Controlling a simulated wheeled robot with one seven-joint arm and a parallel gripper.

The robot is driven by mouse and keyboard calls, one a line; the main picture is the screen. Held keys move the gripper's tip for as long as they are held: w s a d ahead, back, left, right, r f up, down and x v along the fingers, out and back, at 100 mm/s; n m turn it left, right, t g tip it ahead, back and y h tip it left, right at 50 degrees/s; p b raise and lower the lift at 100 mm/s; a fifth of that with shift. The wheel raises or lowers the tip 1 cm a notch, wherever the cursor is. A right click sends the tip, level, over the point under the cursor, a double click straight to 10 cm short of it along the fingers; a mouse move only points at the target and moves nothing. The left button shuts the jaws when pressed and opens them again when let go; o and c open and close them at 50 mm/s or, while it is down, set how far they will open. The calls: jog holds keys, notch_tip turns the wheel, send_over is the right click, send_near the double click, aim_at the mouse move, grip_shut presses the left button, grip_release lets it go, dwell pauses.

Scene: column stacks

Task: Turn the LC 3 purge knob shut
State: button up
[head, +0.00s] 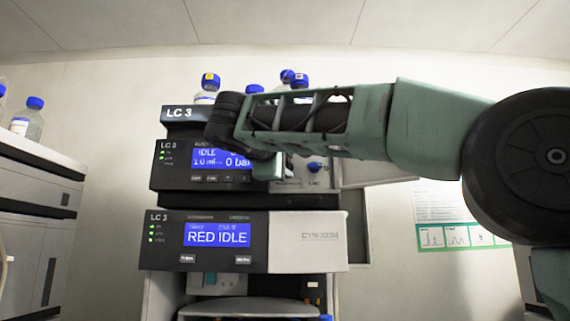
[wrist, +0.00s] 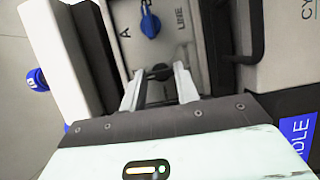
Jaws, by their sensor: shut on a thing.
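The LC 3 stack (head: 180,113) stands in the middle of the head view. Its pump module (head: 165,178) has a blue screen with IDLE and 0 bar. My gripper (head: 277,172) is at the right part of the pump's front, and my arm reaches in from the right. In the wrist view my gripper (wrist: 159,85) has its two pale fingers on either side of a dark knob (wrist: 160,71), shut on it. The knob is partly hidden by the fingers, and its label cannot be read. In the head view my gripper hides it.
A blue knob (head: 315,165) sits to the right on the same panel, beside lettering A and LINE in the wrist view (wrist: 150,25). A lower module (head: 306,240) reads RED IDLE. Blue-capped bottles (head: 208,88) stand on top. A dark handle-like bar (wrist: 256,40) lies right of my fingers.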

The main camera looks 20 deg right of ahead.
jog(key=shift+f, duration=0.1)
jog(key=o, duration=0.7)
jog(key=b+v, duration=0.1)
jog(key=v, duration=1.6)
jog(key=shift+a+b, duration=0.2)
jog(key=shift+b, duration=0.2)
jog(key=shift+s, duration=0.1)
